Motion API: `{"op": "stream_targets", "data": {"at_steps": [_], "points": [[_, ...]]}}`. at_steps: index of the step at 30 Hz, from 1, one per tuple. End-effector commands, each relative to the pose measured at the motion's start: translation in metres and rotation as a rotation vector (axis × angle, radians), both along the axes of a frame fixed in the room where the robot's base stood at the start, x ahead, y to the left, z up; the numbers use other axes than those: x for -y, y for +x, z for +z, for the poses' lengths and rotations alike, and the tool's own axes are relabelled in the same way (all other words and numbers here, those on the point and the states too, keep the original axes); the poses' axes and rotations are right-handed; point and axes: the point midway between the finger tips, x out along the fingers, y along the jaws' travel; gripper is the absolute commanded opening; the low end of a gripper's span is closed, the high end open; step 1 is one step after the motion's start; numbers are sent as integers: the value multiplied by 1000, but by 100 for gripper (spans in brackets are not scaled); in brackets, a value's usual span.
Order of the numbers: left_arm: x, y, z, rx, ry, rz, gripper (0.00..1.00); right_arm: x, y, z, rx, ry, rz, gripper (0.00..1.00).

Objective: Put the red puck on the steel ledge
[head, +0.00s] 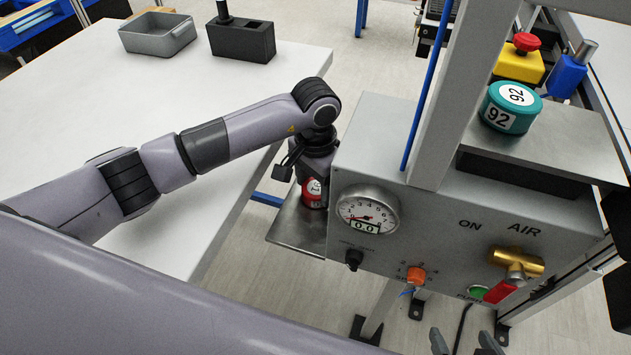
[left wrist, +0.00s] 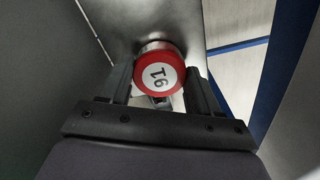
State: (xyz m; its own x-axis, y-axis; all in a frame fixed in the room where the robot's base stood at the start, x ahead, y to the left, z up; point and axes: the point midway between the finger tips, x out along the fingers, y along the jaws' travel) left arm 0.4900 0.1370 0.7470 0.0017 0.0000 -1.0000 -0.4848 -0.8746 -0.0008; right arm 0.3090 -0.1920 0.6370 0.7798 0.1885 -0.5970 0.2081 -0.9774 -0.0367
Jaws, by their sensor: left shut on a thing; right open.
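The red puck (head: 314,193) has a white label, and the number 91 reads on it in the left wrist view (left wrist: 158,78). My left gripper (head: 307,172) is shut on the puck, with one finger on each side of it in the left wrist view (left wrist: 160,95). The steel ledge (head: 292,230) sticks out low at the left side of the grey control box. The puck is at the ledge, close to the box wall; I cannot tell whether it touches the ledge. My right gripper (head: 465,342) is open and empty at the bottom edge of the head view.
The control box (head: 440,205) carries a gauge (head: 367,215), an orange knob (head: 415,275) and a brass valve with a red handle (head: 515,262). A white table (head: 80,110) holds a grey bin (head: 157,35) and a black block (head: 241,42).

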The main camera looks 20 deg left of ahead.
Motion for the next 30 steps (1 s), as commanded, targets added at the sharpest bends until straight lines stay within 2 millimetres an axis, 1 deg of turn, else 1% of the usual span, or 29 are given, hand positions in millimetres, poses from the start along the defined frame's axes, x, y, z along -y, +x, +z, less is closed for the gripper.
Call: {"op": "stream_targets", "data": {"at_steps": [4, 5, 6, 7, 16, 20, 23, 30], "points": [[0, 0, -5, 0, 1, -1, 30, 0, 0, -7, -3, 0, 0, 88], [0, 0, -4, 0, 1, -1, 69, 0, 0, -5, -6, 0, -1, 88], [0, 0, -3, -1, 0, -1, 82, 0, -1, -5, -9, 0, -1, 88], [0, 0, -3, -1, 0, -1, 88, 0, -1, -5, -9, 0, -1, 88], [0, 0, -2, -1, 0, 0, 88, 1, 1, 0, 3, -3, 5, 88], [0, 0, 5, 1, 0, 0, 88, 1, 1, 6, 8, -7, 7, 88], [0, 1, 22, 5, 1, -2, 88, 1, 2, 4, 13, -6, 8, 88], [0, 1, 76, 5, 2, -1, 88, 2, 0, -3, -1, -9, 7, 88]]}}
